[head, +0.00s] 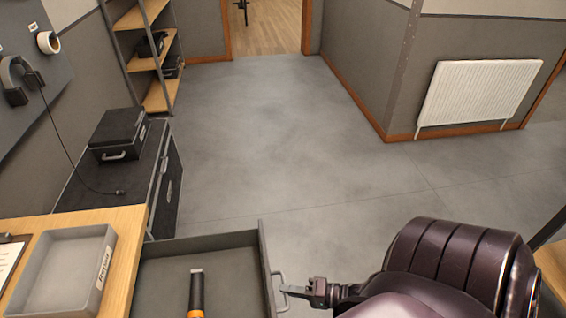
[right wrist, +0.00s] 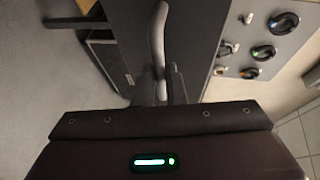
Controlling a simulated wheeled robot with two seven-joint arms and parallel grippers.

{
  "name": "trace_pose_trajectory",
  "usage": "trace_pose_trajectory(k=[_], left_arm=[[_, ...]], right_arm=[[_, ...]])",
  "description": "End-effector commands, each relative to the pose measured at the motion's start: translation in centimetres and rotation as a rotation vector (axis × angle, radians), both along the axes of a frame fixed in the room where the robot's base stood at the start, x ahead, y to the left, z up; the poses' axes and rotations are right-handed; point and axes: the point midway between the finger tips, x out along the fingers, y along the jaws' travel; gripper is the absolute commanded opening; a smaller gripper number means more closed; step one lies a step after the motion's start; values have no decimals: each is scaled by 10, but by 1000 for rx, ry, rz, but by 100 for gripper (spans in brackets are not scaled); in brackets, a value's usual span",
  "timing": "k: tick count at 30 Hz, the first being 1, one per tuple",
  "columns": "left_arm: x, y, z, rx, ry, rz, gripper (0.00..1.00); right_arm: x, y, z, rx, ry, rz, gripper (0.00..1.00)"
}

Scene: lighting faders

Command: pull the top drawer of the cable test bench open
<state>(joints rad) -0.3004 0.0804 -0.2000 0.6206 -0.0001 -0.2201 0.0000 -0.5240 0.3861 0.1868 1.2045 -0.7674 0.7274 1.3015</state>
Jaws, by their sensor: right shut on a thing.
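The top drawer (head: 205,240) of the bench stands pulled out in the head view, its grey tray open to the floor side. A tool with an orange and black handle (head: 196,294) lies inside it. The drawer's handle (head: 279,284) is a grey bow on its front. My right gripper (head: 292,289) is shut on this handle. In the right wrist view the handle (right wrist: 158,40) runs down to the jaws, which are partly hidden by the wrist housing. The bench top (head: 125,225) is light wood. My left gripper is not in view.
A grey tray (head: 65,272) sits on the bench top. Beyond it a dark cabinet (head: 165,185) carries a black case (head: 118,133) and a cable. Shelves (head: 150,60) stand behind. The grey floor (head: 290,150) ahead is clear; a radiator (head: 480,92) hangs at right.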

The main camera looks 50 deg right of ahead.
Motion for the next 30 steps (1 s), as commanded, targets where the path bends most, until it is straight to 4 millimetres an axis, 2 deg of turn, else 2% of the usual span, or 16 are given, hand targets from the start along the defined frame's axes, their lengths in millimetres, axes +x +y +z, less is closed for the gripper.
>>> trace_pose_trajectory(k=[9,10,15,24,30], left_arm=[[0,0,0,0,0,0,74],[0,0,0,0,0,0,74],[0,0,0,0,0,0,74],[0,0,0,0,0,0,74],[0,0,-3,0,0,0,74]], right_arm=[[-1,-1,0,0,1,0,0],[-1,0,0,0,1,0,12],[-1,0,0,-1,1,0,32],[-2,-1,0,-1,1,0,32],[-26,-15,3,-2,5,0,32]])
